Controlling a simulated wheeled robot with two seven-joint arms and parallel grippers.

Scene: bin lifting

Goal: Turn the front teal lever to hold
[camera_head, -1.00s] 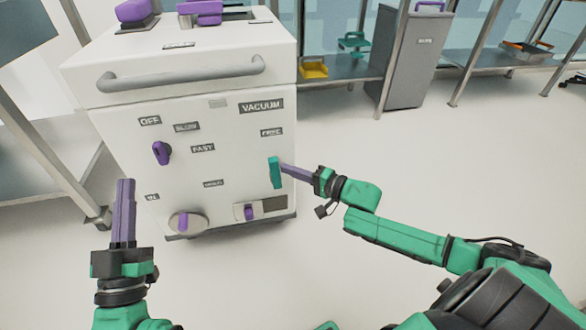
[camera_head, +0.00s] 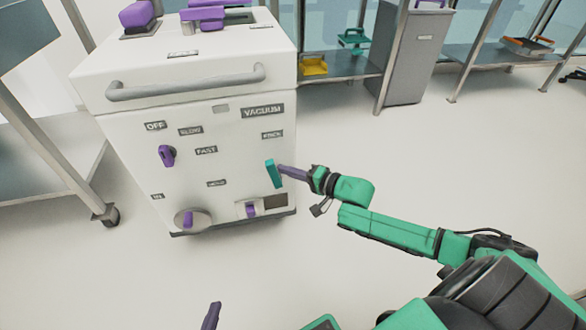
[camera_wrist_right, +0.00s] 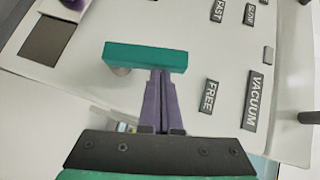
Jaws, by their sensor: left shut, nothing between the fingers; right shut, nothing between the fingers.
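The teal lever (camera_head: 273,173) is on the right of the white machine's front panel, below the VACUUM label (camera_head: 262,111) and the FREE label, which reads clearly in the right wrist view (camera_wrist_right: 209,97). In the head view the lever stands nearly upright, its top slightly left. My right gripper (camera_head: 281,169) is shut and empty, with its fingertips at the lever's right side. In the right wrist view the fingertips (camera_wrist_right: 160,73) meet the edge of the teal lever (camera_wrist_right: 146,57), seemingly touching it. My left gripper (camera_head: 212,310) shows only its purple fingers at the bottom edge, shut and empty.
The white machine (camera_head: 120,133) also has a purple knob (camera_head: 167,156), lower purple controls (camera_head: 188,219) and a grey handle bar (camera_head: 185,84). A grey cart (camera_head: 50,185) stands at left. Shelves with trays (camera_head: 314,66) and a grey bin (camera_head: 415,62) stand behind. The right floor is clear.

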